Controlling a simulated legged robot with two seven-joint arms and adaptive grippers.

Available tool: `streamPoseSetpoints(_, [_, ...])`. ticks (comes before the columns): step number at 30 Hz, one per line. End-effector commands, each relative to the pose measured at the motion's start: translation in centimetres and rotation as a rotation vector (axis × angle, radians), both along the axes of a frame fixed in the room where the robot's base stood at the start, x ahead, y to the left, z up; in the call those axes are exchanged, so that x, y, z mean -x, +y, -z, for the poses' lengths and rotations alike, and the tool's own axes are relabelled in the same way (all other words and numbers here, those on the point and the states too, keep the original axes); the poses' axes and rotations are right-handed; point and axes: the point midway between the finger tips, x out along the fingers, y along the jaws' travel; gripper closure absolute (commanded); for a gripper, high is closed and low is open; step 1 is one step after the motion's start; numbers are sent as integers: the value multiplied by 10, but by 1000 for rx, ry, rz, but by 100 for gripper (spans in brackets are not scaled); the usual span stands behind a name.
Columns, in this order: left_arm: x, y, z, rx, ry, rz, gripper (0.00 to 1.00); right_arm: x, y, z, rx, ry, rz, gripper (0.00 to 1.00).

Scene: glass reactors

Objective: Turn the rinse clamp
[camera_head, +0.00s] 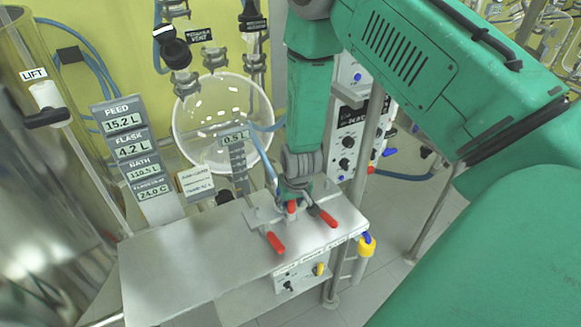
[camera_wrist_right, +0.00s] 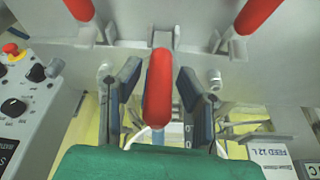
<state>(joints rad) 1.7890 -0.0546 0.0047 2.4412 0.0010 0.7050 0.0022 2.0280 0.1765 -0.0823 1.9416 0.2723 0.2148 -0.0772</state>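Several clamps with red handles sit on the grey bench plate (camera_head: 190,262). In the head view one red handle (camera_head: 275,242) points toward the front edge, another red handle (camera_head: 328,217) lies to its right, and a third red handle (camera_head: 291,206) is at my right gripper (camera_head: 292,192). In the right wrist view that red handle (camera_wrist_right: 158,85) stands between the two dark fingers of my right gripper (camera_wrist_right: 160,100), with gaps on both sides. Labels on the plate's front edge are too small to read, so I cannot tell which clamp is the rinse one. My left gripper is not in view.
A round glass vessel (camera_head: 222,122) stands behind the plate. A display column (camera_head: 130,150) shows feed, flask and bath values. A yellow padlock-like part (camera_head: 366,245) hangs at the plate's right end. A control box (camera_wrist_right: 25,105) is at the left of the wrist view.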

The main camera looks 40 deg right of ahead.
Motion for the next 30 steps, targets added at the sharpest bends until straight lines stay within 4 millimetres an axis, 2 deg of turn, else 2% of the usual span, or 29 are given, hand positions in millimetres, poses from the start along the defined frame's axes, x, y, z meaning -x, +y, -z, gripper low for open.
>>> streamPoseSetpoints(9, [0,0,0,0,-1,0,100,3,1,-1,-1,3,0,60])
streamPoseSetpoints(13, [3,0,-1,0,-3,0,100,4,2,-10,-2,3,-1,60])
streamPoseSetpoints(24, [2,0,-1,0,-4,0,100,22,9,-81,-2,1,0,60])
streamPoseSetpoints(30, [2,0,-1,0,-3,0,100,28,11,-106,-1,4,-1,60])
